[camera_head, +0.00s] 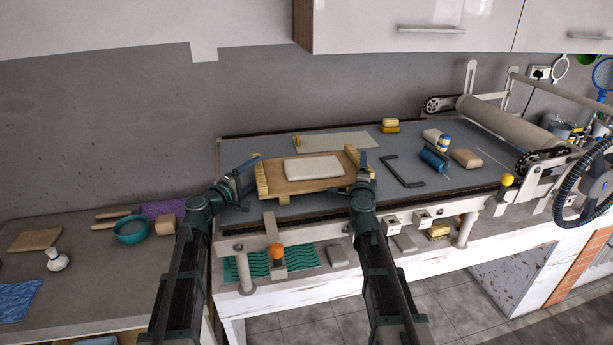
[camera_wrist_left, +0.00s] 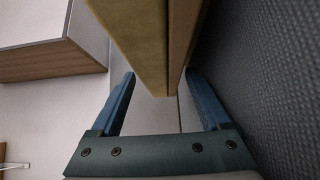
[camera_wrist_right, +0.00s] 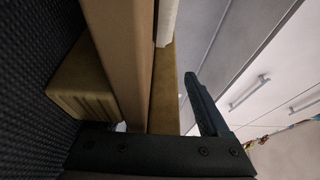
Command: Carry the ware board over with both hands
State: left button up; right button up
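The ware board (camera_head: 330,184) is a tan wooden board with a pale rectangular slab (camera_head: 313,168) lying flat on it. It rests on two yellowish ribbed blocks, left (camera_head: 262,182) and right (camera_head: 351,160), on the dark table bed. My left gripper (camera_head: 246,170) is at the board's left end. In the left wrist view its two blue fingers (camera_wrist_left: 160,88) stand apart, with wood between and beyond their tips. My right gripper (camera_head: 364,166) is at the right end. In the right wrist view one dark finger (camera_wrist_right: 200,100) stands clear of the board's edge; the other finger is hidden.
A roller (camera_head: 505,122) spans the table's right end. A lower counter at left holds a teal bowl (camera_head: 131,230). Cabinets (camera_head: 420,25) hang above.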

pick_arm(q)
jog(key=v, duration=1.2)
pick_arm(e)
jog(key=shift+v, duration=4)
pick_arm(q)
jog(key=shift+f, duration=0.1)
